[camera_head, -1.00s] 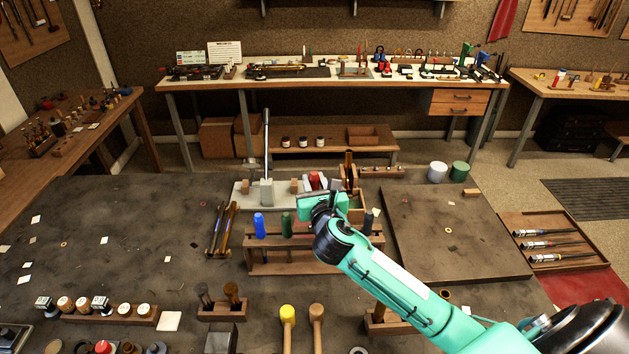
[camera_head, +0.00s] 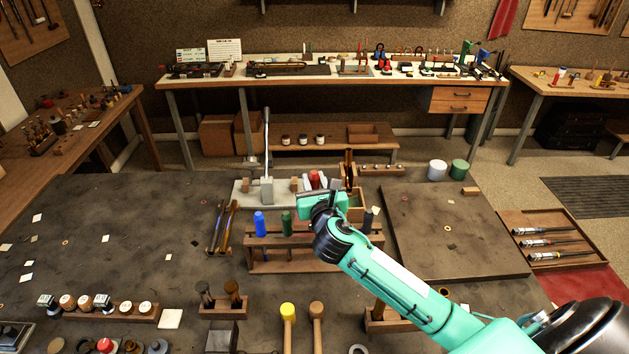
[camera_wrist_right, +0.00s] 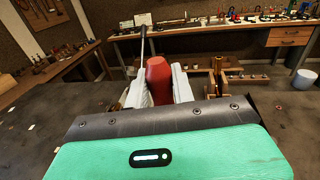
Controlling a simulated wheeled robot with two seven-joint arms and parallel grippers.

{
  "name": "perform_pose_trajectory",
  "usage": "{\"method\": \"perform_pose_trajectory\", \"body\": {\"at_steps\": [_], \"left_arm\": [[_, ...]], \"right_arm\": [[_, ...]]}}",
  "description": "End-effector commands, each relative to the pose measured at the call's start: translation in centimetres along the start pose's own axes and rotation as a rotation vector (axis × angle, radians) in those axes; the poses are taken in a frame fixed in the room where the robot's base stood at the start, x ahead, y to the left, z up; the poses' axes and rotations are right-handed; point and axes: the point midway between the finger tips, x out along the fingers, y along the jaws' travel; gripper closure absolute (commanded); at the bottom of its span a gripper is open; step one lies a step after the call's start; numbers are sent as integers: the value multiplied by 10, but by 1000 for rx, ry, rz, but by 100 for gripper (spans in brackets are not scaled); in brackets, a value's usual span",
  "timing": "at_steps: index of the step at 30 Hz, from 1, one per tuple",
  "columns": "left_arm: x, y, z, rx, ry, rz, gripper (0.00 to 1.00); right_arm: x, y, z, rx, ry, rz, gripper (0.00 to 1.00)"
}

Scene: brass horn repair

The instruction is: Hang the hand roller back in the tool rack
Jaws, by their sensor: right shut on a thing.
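My right gripper (camera_head: 316,187) is above the back of the wooden tool rack (camera_head: 292,267). In the right wrist view its two pale fingers (camera_wrist_right: 158,84) are shut on a red handle (camera_wrist_right: 158,80), which looks like that of the hand roller. The red handle also shows in the head view (camera_head: 315,179), sticking up beyond the gripper. The lower part of the tool is hidden by the gripper and my arm. The rack holds a blue-handled tool (camera_head: 260,223), a green-handled tool (camera_head: 286,223) and a dark-handled one (camera_head: 369,218). My left gripper is out of view.
Behind the rack stand a grey lever tool (camera_head: 266,190) and a wooden box (camera_head: 356,210). A flat board (camera_head: 455,235) lies to the right.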

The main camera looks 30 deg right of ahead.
Motion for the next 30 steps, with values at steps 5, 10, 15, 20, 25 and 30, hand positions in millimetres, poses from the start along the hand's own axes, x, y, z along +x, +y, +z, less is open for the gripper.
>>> {"method": "perform_pose_trajectory", "body": {"at_steps": [5, 10, 15, 20, 25, 30], "left_arm": [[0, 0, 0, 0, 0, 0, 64], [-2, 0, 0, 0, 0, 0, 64], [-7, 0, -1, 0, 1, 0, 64], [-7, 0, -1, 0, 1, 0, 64], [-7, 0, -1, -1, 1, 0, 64], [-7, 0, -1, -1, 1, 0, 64]], "right_arm": [[0, 0, 1, 0, -1, 0, 100], [0, 0, 1, 0, -1, 0, 100], [0, 0, 2, -1, 0, 0, 100], [0, 0, 1, 0, -1, 0, 100], [0, 0, 1, 0, -1, 0, 100], [0, 0, 1, 0, -1, 0, 100]]}}
